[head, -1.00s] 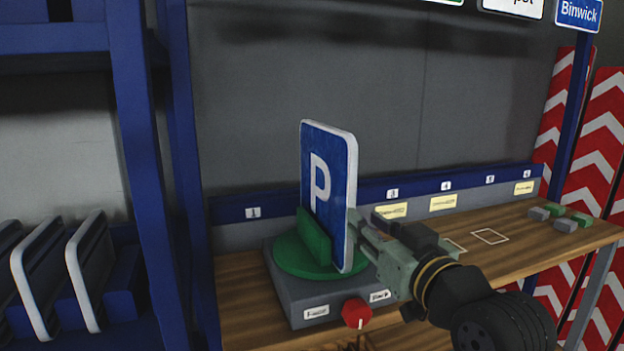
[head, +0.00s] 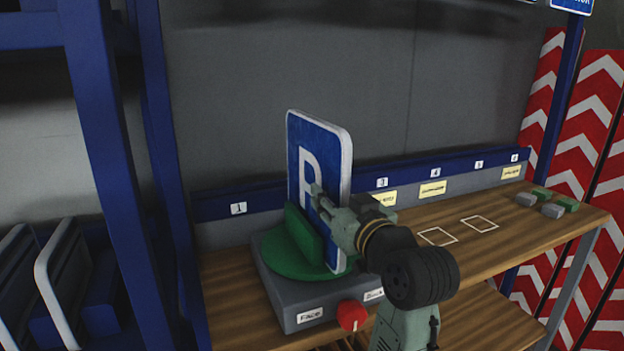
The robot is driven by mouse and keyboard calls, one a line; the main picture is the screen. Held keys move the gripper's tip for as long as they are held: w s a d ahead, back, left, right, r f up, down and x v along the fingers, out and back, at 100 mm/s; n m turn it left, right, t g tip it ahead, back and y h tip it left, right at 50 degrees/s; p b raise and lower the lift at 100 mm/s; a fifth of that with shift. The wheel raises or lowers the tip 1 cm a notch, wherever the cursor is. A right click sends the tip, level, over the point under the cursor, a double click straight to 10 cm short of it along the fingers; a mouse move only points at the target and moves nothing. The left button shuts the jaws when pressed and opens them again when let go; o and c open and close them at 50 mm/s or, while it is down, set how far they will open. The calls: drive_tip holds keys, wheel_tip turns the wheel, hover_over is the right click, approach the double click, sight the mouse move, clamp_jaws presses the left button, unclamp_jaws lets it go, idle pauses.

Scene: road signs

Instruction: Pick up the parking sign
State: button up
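The parking sign (head: 319,150) is a blue board with a white P and a pale edge. It stands upright in a green holder (head: 303,238) on a round green turntable (head: 280,262) atop a grey box. My gripper (head: 317,199) reaches in from the right at mid-height of the sign. Its fingers overlap the lower part of the P and cover part of the sign's right edge. I cannot tell whether they touch the sign, or whether a finger is behind it. The finger gap is unclear.
The grey box (head: 285,300) has a red knob (head: 352,315) and white labels in front. The wooden bench (head: 520,226) is mostly clear to the right, with small grey and green blocks (head: 545,202) at its far end. A blue rack post (head: 110,170) stands left.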

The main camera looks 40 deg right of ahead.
drive_tip(key=shift+x, duration=1.25)
drive_tip(key=shift+c, duration=0.6)
clamp_jaws()
drive_tip(key=shift+r, duration=0.1)
